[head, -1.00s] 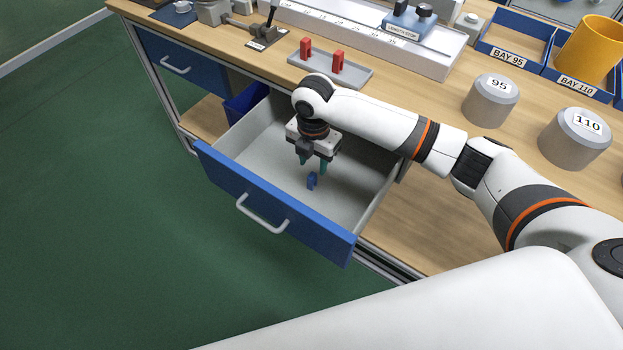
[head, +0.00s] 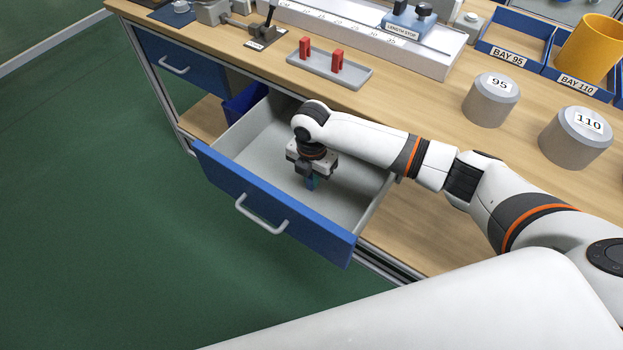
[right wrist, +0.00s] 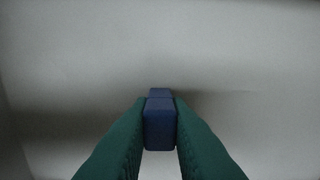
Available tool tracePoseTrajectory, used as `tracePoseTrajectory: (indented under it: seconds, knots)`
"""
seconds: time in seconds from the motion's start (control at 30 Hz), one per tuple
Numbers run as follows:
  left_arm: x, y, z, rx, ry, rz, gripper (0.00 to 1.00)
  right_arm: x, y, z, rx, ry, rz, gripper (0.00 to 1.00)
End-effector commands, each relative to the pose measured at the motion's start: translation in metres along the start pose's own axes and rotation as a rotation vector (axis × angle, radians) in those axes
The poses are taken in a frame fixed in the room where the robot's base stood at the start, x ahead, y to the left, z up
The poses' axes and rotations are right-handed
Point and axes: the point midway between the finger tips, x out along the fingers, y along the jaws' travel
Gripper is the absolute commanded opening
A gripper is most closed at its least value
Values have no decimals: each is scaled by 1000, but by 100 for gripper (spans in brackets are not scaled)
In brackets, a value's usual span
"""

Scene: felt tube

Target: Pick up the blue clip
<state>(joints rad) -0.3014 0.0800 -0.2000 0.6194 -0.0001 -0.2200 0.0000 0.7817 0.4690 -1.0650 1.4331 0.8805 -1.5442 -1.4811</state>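The blue clip (head: 310,184) is inside the open drawer (head: 240,148), mostly hidden by my right gripper in the head view. It shows clearly in the right wrist view (right wrist: 160,125), between the two green fingers. My right gripper (head: 314,184) points down into the drawer. Its fingertips in the right wrist view (right wrist: 160,118) touch the clip on both sides, so it is shut on the clip. The clip is low, at or close to the drawer floor; I cannot tell if it touches. My left gripper is out of view.
The drawer's blue front (head: 270,205) and side walls surround my gripper. On the bench above are a grey tray (head: 330,70) with two red clips, weights marked 95 (head: 490,100) and 110 (head: 575,138), and a yellow cup (head: 590,50). The rest of the drawer floor is clear.

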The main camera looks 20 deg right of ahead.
Motion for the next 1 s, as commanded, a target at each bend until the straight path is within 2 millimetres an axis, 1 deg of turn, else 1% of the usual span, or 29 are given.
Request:
tracePoseTrajectory:
  seconds: [0.03,0.07,0.33,0.43,0.57,0.7,0.8,0.87,1.0]
  knots:
    - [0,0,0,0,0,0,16,0,0,0,0,0,0,4]
    - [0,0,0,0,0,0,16,0,0,0,0,0,0,0]
    - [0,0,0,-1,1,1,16,-2,0,0,0,0,-1,0]
    - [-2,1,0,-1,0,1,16,-10,-1,0,1,0,-3,0]
    - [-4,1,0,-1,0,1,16,-32,-1,0,0,1,-4,0]
    - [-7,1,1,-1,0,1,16,-62,-1,0,0,0,-4,0]
    - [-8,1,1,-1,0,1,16,-80,-1,-1,0,1,-4,0]
    - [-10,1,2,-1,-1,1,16,-88,-1,-1,1,-1,-2,0]
    - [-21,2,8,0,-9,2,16,-112,1,-2,4,0,-1,0]
